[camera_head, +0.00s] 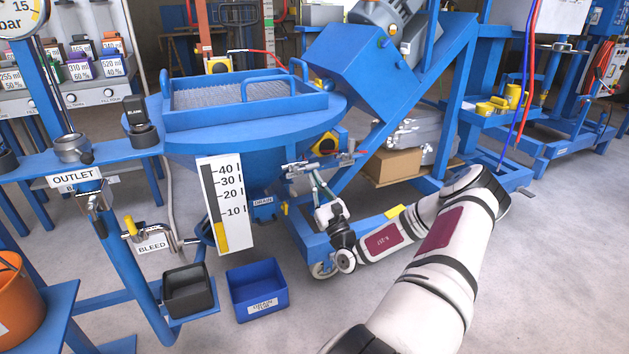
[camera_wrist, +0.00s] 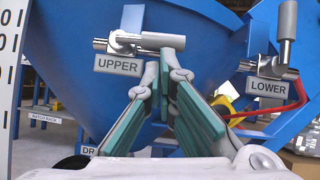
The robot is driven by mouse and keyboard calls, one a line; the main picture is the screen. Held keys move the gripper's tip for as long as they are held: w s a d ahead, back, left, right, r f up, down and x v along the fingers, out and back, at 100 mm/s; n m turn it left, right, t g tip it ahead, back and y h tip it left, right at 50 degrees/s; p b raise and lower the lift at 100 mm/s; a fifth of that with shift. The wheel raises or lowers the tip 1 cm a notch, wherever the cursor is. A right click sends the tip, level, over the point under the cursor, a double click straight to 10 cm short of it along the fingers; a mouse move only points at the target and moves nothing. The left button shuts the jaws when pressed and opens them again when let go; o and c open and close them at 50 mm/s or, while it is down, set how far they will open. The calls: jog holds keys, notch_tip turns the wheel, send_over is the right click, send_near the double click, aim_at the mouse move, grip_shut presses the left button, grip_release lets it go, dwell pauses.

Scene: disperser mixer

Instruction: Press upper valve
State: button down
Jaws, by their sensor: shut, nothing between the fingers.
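The upper valve (camera_wrist: 140,41) is a metal fitting on the blue vessel, above a grey plate reading UPPER (camera_wrist: 118,65). Its pale cylindrical handle points right, level. My gripper (camera_wrist: 166,66) is shut and empty, its green-sided fingers pointing up with the tips just below the handle's right half. I cannot tell whether they touch it. The lower valve (camera_wrist: 274,67), with its handle upright and a LOWER plate, is at the right. In the head view the upper valve (camera_head: 297,168) is small, and my gripper (camera_head: 314,174) is just below and right of it.
A white level scale (camera_head: 225,205) stands left of the valves. The blue vessel (camera_head: 200,140) fills the background behind them. A red hose (camera_wrist: 270,112) hangs under the lower valve. A blue bin (camera_head: 257,289) and a black bin (camera_head: 187,290) are lower left.

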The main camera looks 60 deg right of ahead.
aim_at(319, 166)
jog(key=shift+s+d+r+n+y+p, duration=0.15)
jog(key=shift+r+n+y+p, duration=0.15)
jog(key=shift+n+y+p, duration=0.55)
jog(key=r+n+y+p, duration=0.1)
jog(key=n+y+p, duration=0.1)
jog(key=n, duration=0.1)
jog(key=r+n+y+p, duration=0.1)
jog(key=n+y+p, duration=0.1)
jog(key=n, duration=0.2)
jog(key=d+r+n+y+p, duration=0.1)
jog(key=r+n+y+p, duration=0.1)
jog(key=n+y+p, duration=0.1)
jog(key=shift+s+n, duration=0.15)
jog(key=shift+n, duration=0.6)
jog(key=shift+w+a+r+n+g+y+p, duration=0.15)
jog(key=shift+a+r+n+g+y+p, duration=0.4)
jog(key=shift+n, duration=0.9)
jog(key=shift+w+r+n+g+y+p, duration=0.15)
jog(key=shift+r+n+g+y+p, duration=0.2)
jog(key=shift+r+n+g+p, duration=0.8)
jog(key=shift+w+a+r+n+g+y+p, duration=0.15)
jog(key=shift+a+n+g+y+p, duration=0.25)
jog(key=shift+n, duration=1.4)
